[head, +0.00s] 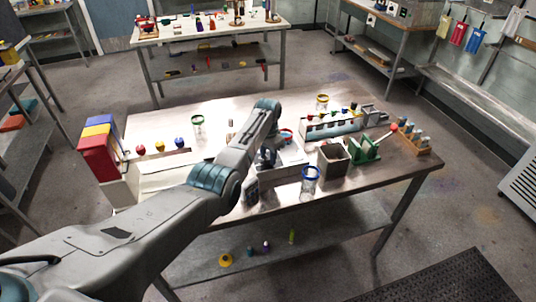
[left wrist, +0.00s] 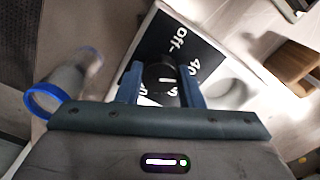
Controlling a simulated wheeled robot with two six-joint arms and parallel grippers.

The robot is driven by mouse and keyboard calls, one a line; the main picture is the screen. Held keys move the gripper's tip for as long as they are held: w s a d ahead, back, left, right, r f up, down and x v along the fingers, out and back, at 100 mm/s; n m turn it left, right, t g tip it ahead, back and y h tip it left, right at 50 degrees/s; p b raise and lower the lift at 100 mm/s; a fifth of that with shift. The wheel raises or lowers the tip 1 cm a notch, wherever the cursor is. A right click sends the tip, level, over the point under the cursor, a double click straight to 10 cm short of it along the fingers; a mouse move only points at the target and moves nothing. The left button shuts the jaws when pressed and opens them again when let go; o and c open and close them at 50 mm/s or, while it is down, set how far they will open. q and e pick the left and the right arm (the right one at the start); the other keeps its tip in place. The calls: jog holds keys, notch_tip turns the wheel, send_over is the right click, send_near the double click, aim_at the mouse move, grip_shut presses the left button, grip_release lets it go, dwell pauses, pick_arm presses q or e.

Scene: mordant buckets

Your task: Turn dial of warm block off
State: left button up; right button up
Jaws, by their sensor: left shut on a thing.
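The warm block (head: 291,172) is a pale box on the near middle of the table, partly hidden by my left arm. In the left wrist view its black front panel (left wrist: 158,38) carries white markings, with "off" and "40" readable. A black round dial (left wrist: 160,76) with a short white mark sits on this panel. My left gripper (head: 267,158) is at the panel, with its two blue fingers on either side of the dial in the left wrist view (left wrist: 161,88). It is shut on the dial. My right gripper is not in view.
A blue-rimmed glass (head: 310,181) stands close right of the block and shows in the left wrist view (left wrist: 46,98). A dark open box (head: 333,163) and a green device (head: 368,149) stand further right. A tube rack (head: 340,124) is behind. A red, yellow and blue case (head: 99,151) is left.

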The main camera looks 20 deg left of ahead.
pick_arm(q)
jog(key=n, duration=0.3)
jog(key=shift+w+r+n, duration=0.1)
jog(key=shift+n, duration=0.3)
jog(key=n, duration=0.3)
jog(key=shift+n+p, duration=0.3)
jog(key=shift+p, duration=0.1)
jog(key=n, duration=0.4)
jog(key=shift+n, duration=0.6)
jog(key=shift+r, duration=0.1)
jog(key=o, duration=1)
jog(key=shift+c, duration=0.2)
